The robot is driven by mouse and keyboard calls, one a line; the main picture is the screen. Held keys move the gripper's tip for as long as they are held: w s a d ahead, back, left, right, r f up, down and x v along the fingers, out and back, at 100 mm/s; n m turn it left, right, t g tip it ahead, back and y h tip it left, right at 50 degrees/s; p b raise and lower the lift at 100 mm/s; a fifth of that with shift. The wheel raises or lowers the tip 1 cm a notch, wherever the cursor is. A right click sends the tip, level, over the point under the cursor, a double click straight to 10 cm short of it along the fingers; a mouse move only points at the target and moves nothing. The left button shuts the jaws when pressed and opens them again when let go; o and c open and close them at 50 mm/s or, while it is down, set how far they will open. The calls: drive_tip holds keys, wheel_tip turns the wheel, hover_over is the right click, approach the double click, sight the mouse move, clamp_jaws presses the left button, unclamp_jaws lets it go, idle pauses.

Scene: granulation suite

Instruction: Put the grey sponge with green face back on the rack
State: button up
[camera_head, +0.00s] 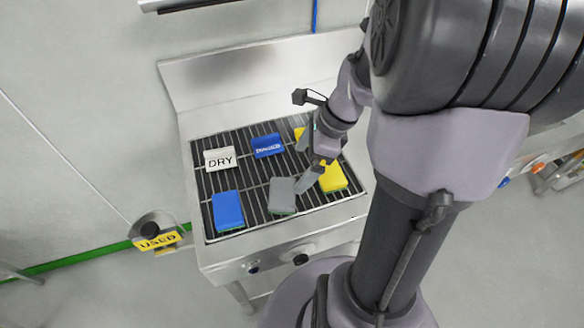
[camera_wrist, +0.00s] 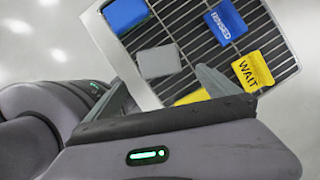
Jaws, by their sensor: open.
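The grey sponge (camera_head: 283,190) lies on the dark slatted rack (camera_head: 258,181), near its front edge. A thin green edge shows under its grey top. In the wrist view the grey sponge (camera_wrist: 158,61) lies between the blue and yellow sponges. My gripper (camera_head: 306,160) is open and empty, to the right of and behind the grey sponge and close to the yellow sponge. A grey finger (camera_wrist: 216,80) overlaps the yellow sponge in the wrist view. I cannot tell whether it touches anything.
A blue sponge (camera_head: 228,210) lies left of the grey one, and a yellow sponge (camera_head: 333,178) lies right. DRY (camera_head: 220,160), RINSED (camera_head: 268,146) and yellow WAIT (camera_wrist: 252,70) signs stand behind. A USED sign (camera_head: 158,241) is at a holder off the rack, left.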

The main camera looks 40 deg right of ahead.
drive_tip(key=s+a+r+n+t, duration=0.1)
drive_tip(key=s+a+r+n, duration=0.1)
drive_tip(key=a+n, duration=0.4)
drive_tip(key=s+a+r+n+t+h+b, duration=0.1)
drive_tip(key=s+a+r+n, duration=0.2)
drive_tip(key=a+r+n, duration=0.2)
drive_tip(key=s+a+r+n+t+b, duration=0.1)
drive_tip(key=s+a+r+n, duration=0.2)
drive_tip(key=a+n, duration=0.4)
drive_tip(key=shift+a+r+n, duration=0.25)
drive_tip(key=shift+r+n, duration=0.05)
drive_tip(key=shift+n, duration=1.3)
